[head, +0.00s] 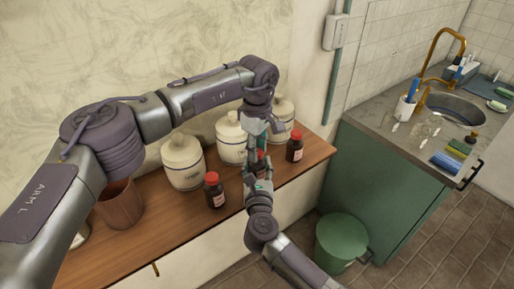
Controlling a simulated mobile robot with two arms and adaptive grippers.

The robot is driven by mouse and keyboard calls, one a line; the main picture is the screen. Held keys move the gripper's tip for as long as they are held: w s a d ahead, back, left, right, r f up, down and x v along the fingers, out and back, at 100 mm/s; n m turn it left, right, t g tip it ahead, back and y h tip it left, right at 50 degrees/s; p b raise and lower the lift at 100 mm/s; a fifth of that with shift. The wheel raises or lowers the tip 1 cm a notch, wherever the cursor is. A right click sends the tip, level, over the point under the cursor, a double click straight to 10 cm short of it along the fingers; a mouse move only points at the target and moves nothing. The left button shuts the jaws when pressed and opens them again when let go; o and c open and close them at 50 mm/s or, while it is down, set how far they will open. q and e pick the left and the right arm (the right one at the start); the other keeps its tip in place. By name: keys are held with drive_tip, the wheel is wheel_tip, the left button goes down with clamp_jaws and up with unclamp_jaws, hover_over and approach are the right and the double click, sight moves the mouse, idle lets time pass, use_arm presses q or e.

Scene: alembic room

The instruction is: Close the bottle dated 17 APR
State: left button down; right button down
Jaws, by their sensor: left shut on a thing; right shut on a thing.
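A dark bottle with a red cap (260,155) stands at the middle of the wooden shelf, mostly hidden by my two grippers. My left gripper (258,148) comes down from above and is shut at the cap. My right gripper (261,180) comes from the front and is shut around the bottle's body. Whether the cap is fully seated cannot be told. Two similar red-capped brown bottles stand apart, one to the left (214,192) and one to the right (295,147). The dates on the labels are too small to read.
Several white lidded jars (183,164) stand along the wall behind the bottles. A brown cup (120,205) is at the left of the wooden shelf (165,226). A counter with a sink (455,108) and a green bin (341,240) are at the right.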

use_arm(q)
drive_tip(key=c, duration=0.7)
unclamp_jaws()
drive_tip(key=shift+c, duration=0.2)
wheel_tip(320, 180, up, 12)
use_arm(e)
drive_tip(key=shift+c, duration=2)
unclamp_jaws()
drive_tip(key=s, duration=1.2)
drive_tip(key=shift+d, duration=0.25)
